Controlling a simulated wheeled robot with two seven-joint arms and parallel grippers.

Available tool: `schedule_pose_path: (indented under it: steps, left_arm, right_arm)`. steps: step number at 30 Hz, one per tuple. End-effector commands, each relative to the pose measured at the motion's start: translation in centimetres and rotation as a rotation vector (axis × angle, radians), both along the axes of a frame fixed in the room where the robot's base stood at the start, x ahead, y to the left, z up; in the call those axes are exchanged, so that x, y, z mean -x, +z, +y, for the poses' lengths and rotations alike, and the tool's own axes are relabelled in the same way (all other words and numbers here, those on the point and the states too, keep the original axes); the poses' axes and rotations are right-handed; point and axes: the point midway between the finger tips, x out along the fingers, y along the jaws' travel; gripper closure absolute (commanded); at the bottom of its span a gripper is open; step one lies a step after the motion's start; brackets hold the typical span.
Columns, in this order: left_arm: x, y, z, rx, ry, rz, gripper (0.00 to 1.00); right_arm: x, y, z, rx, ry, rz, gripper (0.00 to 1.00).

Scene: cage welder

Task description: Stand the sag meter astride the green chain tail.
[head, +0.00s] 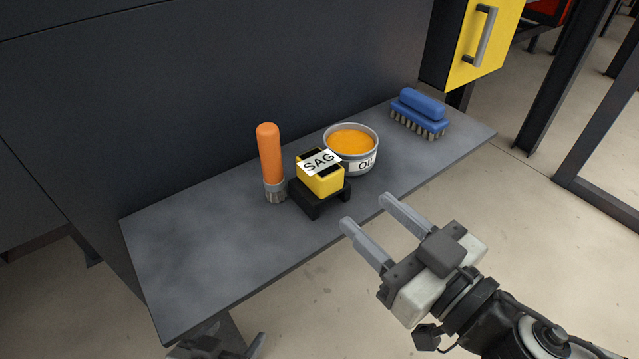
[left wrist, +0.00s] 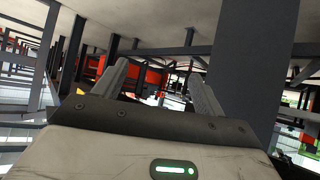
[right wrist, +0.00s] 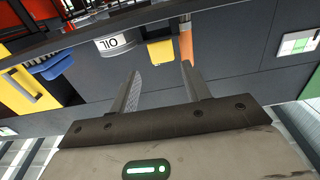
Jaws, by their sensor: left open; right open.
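The sag meter (head: 322,180) is a yellow block with a white SAG label on black feet. It stands upright on the grey shelf (head: 190,255), and its yellow body shows in the right wrist view (right wrist: 160,52). My right gripper (head: 364,212) is open and empty, in front of the shelf edge and just to the right of the meter. My left gripper (head: 235,341) is low at the bottom edge of the head view, partly cut off. The left wrist view shows its jaws (left wrist: 158,70) open and empty, facing away from the shelf. No green chain tail is visible.
An orange-handled brush (head: 270,160) stands left of the meter. An OIL tin (head: 364,163) stands close behind it on the right. A blue brush (head: 419,113) lies at the shelf's right end. A dark wall (head: 220,80) backs the shelf. The shelf's left part is clear.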

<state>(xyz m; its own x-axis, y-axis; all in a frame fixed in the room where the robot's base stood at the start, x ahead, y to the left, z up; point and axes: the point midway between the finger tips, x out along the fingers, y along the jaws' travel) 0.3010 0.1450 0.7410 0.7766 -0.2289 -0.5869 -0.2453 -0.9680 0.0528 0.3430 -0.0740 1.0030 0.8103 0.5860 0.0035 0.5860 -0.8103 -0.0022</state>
Motion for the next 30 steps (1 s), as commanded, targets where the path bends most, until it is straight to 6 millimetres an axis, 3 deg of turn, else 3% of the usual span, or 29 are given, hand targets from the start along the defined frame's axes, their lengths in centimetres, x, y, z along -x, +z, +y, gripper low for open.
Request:
schedule_pose_path:
  steps: [15, 24, 30]
  left_arm:
    - [-0.3, -2.7, -0.9, 0.081, 0.008, -0.033, 0.29]
    - [-0.2, -2.2, -1.2, 0.116, 0.017, -0.043, 0.29]
    - [-0.1, -1.5, -1.1, 0.112, 0.020, -0.043, 0.29]
  right_arm:
    - [-4.2, -0.5, 3.0, -0.001, 0.000, -0.007, 0.53]
    - [-5.1, 0.0, 3.9, 0.005, 0.003, 0.000, 0.53]
    - [-7.4, 0.5, 5.7, 0.005, 0.003, -0.002, 0.53]
